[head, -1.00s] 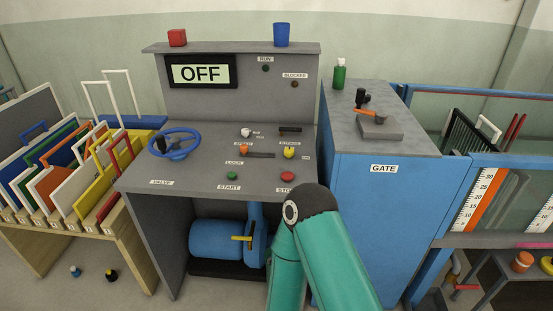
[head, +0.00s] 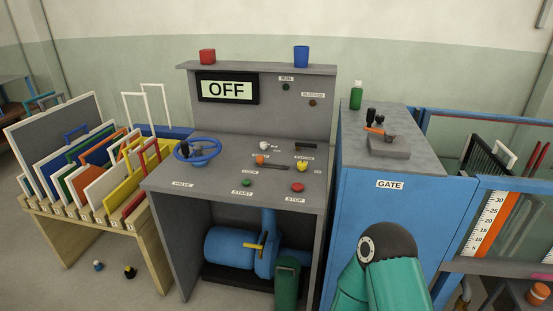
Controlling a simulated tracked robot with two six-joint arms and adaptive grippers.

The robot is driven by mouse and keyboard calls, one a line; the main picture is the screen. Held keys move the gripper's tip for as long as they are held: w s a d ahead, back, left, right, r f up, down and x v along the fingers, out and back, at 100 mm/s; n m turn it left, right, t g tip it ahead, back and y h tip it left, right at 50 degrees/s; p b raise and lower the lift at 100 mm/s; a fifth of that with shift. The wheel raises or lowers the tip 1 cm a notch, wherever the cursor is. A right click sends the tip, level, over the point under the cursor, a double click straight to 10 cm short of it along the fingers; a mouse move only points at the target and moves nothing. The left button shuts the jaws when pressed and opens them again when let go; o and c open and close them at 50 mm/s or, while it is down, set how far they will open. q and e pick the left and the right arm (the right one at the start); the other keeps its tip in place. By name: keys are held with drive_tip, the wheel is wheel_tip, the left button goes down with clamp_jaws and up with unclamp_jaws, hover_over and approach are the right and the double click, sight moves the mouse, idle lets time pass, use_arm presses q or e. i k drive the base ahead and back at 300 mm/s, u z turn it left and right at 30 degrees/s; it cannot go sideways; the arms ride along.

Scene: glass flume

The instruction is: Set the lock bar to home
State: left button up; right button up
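The lock bar's orange knob (head: 260,160) is on the sloped grey console (head: 215,180), above the LOCK label. It sits at the left end of a thin dark slot (head: 275,166). The end markings are too small to read. Neither of my grippers is in view. A teal link of my arm with a dark joint shows at the lower right, in front of the blue cabinet and clear of the lock bar.
The display (head: 228,88) reads OFF. A blue valve wheel (head: 198,151), green START button (head: 247,182), red STOP button (head: 297,187) and yellow knob (head: 302,166) surround the lock bar. The GATE cabinet (head: 385,220) stands to the right, a panel rack (head: 90,232) to the left.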

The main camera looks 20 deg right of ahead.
sight(260, 159)
drive_tip(key=i, duration=1)
drive_tip(key=z, duration=0.05)
